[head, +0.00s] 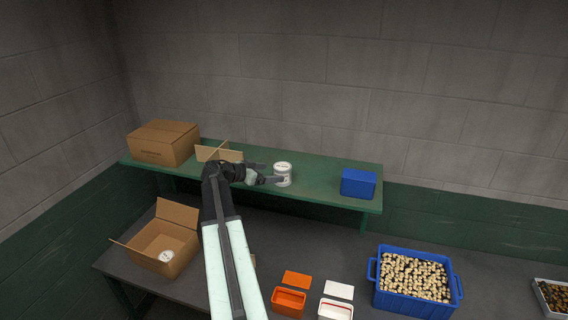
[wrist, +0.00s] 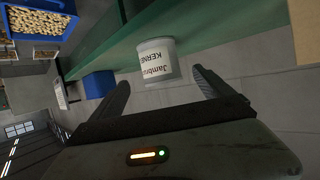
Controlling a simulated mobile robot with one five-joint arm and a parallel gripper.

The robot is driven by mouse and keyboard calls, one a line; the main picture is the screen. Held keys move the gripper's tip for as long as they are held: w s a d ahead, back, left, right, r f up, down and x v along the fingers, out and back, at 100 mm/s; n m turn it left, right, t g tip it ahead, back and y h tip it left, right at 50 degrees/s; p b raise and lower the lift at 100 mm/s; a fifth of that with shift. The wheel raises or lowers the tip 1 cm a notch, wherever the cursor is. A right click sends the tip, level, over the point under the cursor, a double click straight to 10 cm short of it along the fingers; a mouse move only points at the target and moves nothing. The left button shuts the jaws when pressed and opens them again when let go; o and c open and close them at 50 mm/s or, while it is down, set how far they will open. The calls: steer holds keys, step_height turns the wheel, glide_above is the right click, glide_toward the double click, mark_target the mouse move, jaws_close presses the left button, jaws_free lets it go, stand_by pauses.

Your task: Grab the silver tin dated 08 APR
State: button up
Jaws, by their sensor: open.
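A pale silver-white tin (head: 283,177) stands upright on the green shelf. In the wrist view the tin (wrist: 157,62) appears turned, with a white label reading "Jambra KERNE…"; I cannot read a date on it. My gripper (head: 272,173) is open at shelf height, just left of the tin. In the wrist view the two fingers of my gripper (wrist: 163,78) point towards the tin, one on either side of it in the picture. I cannot tell whether they touch it. Another round white-topped tin (head: 167,255) lies in the open cardboard box.
The green shelf (head: 325,192) also holds a closed carton (head: 162,143), a cardboard divider (head: 218,153) and a blue box (head: 358,183). Below are an open cardboard box (head: 178,215), orange (head: 288,302) and white (head: 335,310) containers, and a blue crate (head: 398,304).

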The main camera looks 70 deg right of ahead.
mark_target(283, 166)
steer(key=shift+s+d+f+b, duration=0.15)
steer(key=shift+d+f+b, duration=0.1)
steer(key=shift+b, duration=0.05)
steer(key=b+x, duration=0.2)
steer(key=x, duration=0.5)
steer(key=shift+s+d+r, duration=0.1)
steer(key=shift+d+r, duration=0.05)
steer(key=shift+d, duration=0.1)
steer(key=shift+a+r, duration=0.1)
steer(key=c, duration=1.7)
steer(key=shift+r+p, duration=0.35)
steer(key=shift+r, duration=0.15)
step_height(283, 166, up, 3)
steer(key=p, duration=0.3)
steer(key=shift+r, duration=0.1)
steer(key=a, duration=1)
steer(key=s+a+p, duration=0.1)
steer(key=a, duration=0.5)
steer(key=shift+s+r, duration=0.1)
steer(key=shift+r, duration=0.3)
